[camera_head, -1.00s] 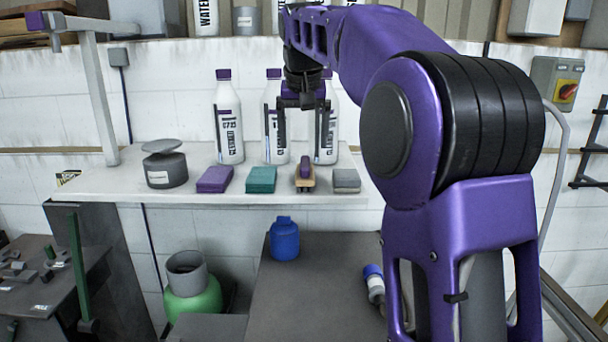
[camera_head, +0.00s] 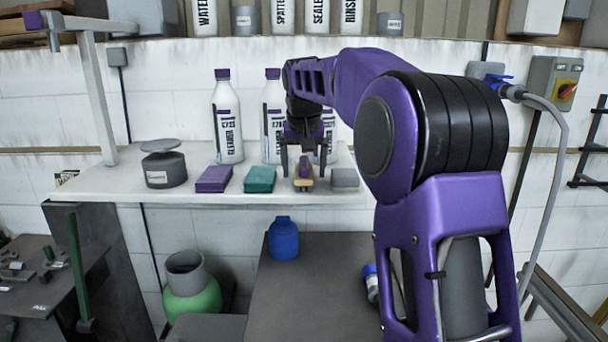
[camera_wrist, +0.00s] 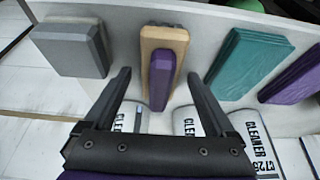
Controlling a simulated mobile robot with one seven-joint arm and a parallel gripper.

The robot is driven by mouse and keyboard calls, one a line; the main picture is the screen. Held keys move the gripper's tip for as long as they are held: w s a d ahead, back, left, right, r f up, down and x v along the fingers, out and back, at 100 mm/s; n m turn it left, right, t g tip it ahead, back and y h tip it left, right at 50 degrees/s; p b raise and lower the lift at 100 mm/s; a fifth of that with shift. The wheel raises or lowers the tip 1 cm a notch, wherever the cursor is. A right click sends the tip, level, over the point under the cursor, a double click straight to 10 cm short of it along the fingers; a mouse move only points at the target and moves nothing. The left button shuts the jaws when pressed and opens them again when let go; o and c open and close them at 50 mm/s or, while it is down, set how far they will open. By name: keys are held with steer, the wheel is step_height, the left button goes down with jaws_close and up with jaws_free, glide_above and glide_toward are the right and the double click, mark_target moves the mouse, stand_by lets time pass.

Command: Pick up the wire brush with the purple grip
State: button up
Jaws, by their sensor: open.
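The wire brush with the purple grip (camera_head: 304,172) lies on the white shelf (camera_head: 110,187), between the teal pad and the grey block. In the wrist view the brush (camera_wrist: 162,58) shows a tan wooden body with a purple grip on top. My gripper (camera_head: 304,174) is open, with one finger on each side of the brush in the head view. In the wrist view its fingertips (camera_wrist: 158,72) point toward the brush and frame its near end. Nothing is held. I cannot tell the exact height of the fingers over the shelf.
A teal pad (camera_head: 260,179) and a purple pad (camera_head: 214,179) lie left of the brush. A grey block (camera_head: 345,179) sits close on its right. White cleaner bottles (camera_head: 228,125) stand behind. A grey tin (camera_head: 165,169) stands farther left. The shelf front is free.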

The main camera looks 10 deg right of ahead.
mark_target(304, 161)
jaws_close()
steer(key=shift+r, duration=0.1)
stand_by(0.3)
step_height(304, 161, up, 10)
steer(key=shift+f, duration=0.1)
stand_by(0.5)
